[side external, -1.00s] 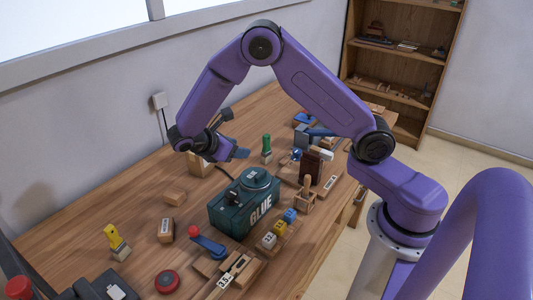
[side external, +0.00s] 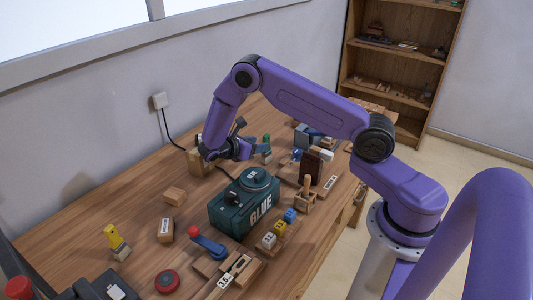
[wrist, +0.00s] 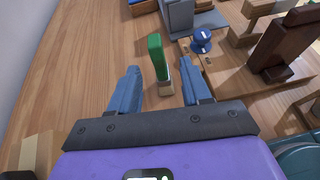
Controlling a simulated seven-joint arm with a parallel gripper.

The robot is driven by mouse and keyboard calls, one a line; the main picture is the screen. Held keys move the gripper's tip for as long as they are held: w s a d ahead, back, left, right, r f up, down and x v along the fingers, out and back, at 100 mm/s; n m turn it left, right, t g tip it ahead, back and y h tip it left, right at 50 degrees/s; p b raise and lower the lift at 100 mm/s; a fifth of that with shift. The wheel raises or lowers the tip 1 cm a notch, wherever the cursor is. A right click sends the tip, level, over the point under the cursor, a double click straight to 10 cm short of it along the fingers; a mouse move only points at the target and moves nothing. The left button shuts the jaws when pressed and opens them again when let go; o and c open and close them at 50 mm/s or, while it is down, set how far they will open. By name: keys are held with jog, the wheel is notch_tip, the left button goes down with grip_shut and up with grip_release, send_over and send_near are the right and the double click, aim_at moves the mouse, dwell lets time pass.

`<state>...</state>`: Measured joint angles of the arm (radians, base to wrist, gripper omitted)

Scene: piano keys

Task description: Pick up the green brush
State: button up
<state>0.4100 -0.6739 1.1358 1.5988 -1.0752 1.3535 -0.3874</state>
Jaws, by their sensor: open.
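The green brush (wrist: 158,57) stands upright on the table, with a green handle above a pale wooden lower part. In the wrist view it is between my gripper's two blue fingers and a little beyond their tips, with space on both sides. In the side external view the brush (side external: 267,142) shows only its top and lower part, partly hidden by a finger. My gripper (wrist: 162,83) is open and empty. In the side external view my gripper (side external: 257,149) is low and level, pointing right toward the brush.
The dark green glue box (side external: 232,212) stands in front of my gripper. A wooden block (side external: 197,162) is beside my wrist. Wooden stands with a dark brown block (wrist: 283,45) and a blue knob (wrist: 200,40) are right of the brush. Bare table lies left of it.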

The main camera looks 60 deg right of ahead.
jog(key=shift+x, duration=3.9)
jog(key=shift+w+r, duration=0.15)
jog(key=shift+c, duration=0.3)
grip_shut()
